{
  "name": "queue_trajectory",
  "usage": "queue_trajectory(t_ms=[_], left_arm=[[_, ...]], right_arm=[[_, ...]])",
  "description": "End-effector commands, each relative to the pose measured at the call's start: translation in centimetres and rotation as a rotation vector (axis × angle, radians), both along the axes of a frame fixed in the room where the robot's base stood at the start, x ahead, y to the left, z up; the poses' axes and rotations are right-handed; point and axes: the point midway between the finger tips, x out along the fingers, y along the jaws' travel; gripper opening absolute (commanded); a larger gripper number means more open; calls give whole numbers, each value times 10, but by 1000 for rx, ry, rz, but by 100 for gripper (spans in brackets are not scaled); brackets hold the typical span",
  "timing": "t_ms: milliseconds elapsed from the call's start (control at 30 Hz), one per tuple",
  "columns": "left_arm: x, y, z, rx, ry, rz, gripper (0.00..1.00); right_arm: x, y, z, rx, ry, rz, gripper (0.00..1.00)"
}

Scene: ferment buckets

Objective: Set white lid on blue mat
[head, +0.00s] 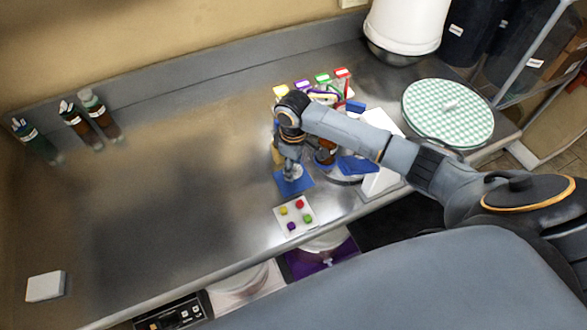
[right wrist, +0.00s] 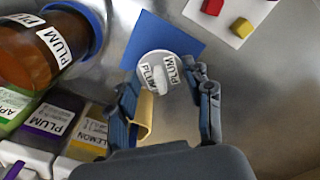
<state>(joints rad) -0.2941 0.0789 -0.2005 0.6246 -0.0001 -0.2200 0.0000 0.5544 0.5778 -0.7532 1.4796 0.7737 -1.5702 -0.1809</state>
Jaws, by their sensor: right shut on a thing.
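The white lid (right wrist: 160,72) is round, with PLUM labels on top, and sits between my right fingertips in the right wrist view. My right gripper (head: 292,172) is shut on it, pointing down over the blue mat (head: 296,187) in the head view; it also shows in the right wrist view (right wrist: 167,78). There the blue mat (right wrist: 178,42) lies just beyond and partly behind the lid. I cannot tell whether the lid touches the mat. My left gripper is not in view.
A white card with coloured cubes (head: 281,214) lies close to the mat. The counter's left middle is clear.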

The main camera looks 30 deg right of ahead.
Motion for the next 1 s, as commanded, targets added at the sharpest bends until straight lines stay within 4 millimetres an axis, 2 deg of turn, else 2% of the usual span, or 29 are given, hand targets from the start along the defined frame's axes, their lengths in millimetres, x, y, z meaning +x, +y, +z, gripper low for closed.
queue_trajectory(t_ms=[200,600,633,733,1000], left_arm=[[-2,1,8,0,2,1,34],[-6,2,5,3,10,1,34],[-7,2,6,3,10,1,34],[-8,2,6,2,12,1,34],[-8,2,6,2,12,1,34]], right_arm=[[-1,0,-28,-1,2,0,30],[0,0,-34,-1,1,0,30],[0,0,-34,0,0,0,55],[0,0,-33,-1,1,0,73],[0,0,-33,-1,1,0,73]])
